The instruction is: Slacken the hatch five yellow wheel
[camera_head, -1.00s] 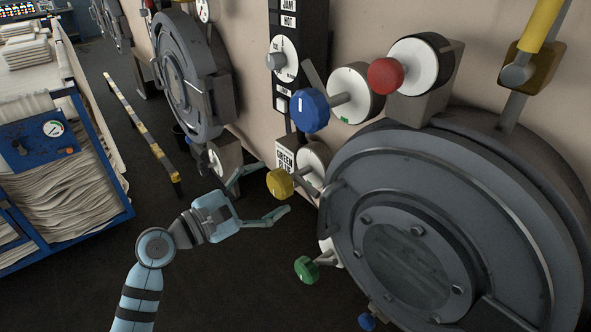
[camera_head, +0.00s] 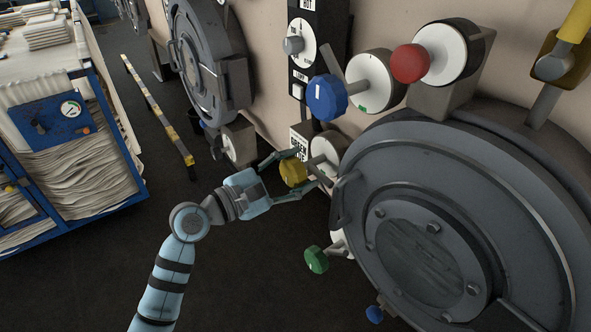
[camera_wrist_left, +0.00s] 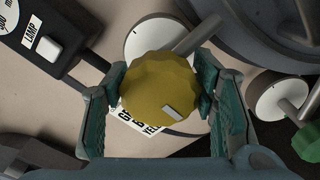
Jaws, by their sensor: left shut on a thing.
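The yellow wheel (camera_head: 292,173) stands out from a white dial (camera_head: 326,152) on the wall, left of the large grey hatch (camera_head: 420,245). My left gripper (camera_head: 291,172) has its two fingers on either side of the wheel and is shut on it. In the left wrist view the yellow wheel (camera_wrist_left: 160,84) fills the space between the teal fingertips (camera_wrist_left: 160,95). A small light mark shows on its face, and a white dial is partly hidden behind it. My right gripper is not in view.
A blue wheel (camera_head: 327,97) and a red knob (camera_head: 410,63) sit above, and a green wheel (camera_head: 316,259) below. A small blue knob (camera_head: 374,314) is lower. A blue cart (camera_head: 65,150) with stacked cloth stands left.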

